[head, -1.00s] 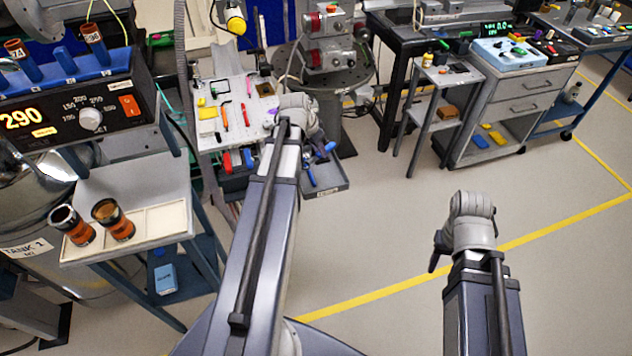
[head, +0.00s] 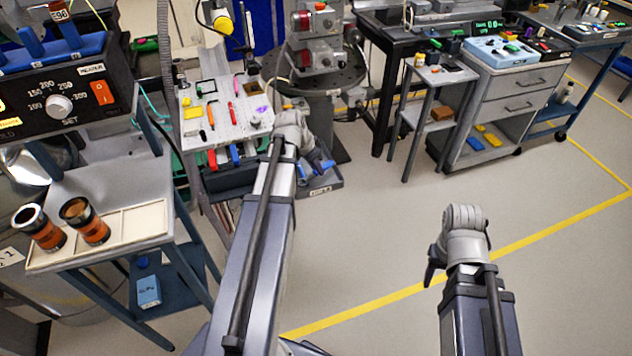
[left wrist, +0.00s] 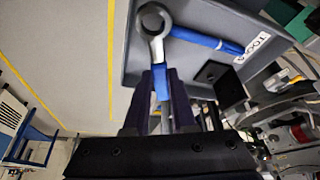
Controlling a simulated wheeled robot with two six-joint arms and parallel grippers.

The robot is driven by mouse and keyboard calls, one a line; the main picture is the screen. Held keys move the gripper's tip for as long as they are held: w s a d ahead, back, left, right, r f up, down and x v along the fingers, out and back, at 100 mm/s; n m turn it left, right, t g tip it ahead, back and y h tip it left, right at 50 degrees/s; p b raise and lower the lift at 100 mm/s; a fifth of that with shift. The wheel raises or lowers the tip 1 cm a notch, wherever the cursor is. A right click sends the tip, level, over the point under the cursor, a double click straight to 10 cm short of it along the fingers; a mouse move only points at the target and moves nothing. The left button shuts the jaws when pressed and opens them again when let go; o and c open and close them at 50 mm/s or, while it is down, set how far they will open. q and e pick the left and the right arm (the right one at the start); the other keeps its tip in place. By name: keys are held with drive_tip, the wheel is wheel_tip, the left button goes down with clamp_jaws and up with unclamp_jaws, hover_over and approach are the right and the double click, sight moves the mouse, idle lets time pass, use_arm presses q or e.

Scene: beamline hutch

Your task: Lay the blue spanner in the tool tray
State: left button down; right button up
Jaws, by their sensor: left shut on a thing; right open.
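My left gripper (left wrist: 160,88) is shut on the blue spanner (left wrist: 161,80), seen in the left wrist view with its grey ring end pointing away from the fingers. The grey tool tray (left wrist: 262,72), with a label reading TOOLS, is beyond the fingers, and the ring overlaps it in the picture. Another blue handle (left wrist: 215,42) shows against the tray floor; whether the spanner touches the tray cannot be told. In the head view the tray (head: 329,184) is partly hidden behind my left wrist. My right gripper (head: 433,268) is open and empty over the floor.
A pale pegboard-like table (head: 200,135) with small tools stands left of my left gripper. A side table (head: 110,250) with two amber jars is at the left. A grey cart (head: 515,100) stands at the back right. The floor at the right is clear.

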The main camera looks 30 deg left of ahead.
sight(314, 172)
use_arm(q)
drive_tip(key=shift+f+b, duration=1.9)
drive_tip(key=shift+b, duration=0.05)
drive_tip(key=shift+r, duration=0.1)
drive_tip(key=c, duration=0.7)
unclamp_jaws()
drive_tip(key=shift+c, duration=0.2)
drive_tip(key=shift+r, duration=0.1)
drive_tip(key=p+v, duration=1)
drive_tip(key=v, duration=0.1)
drive_tip(key=shift+p, duration=0.35)
drive_tip(key=shift+s+r+p, duration=0.25)
drive_tip(key=shift+r+p, duration=0.1)
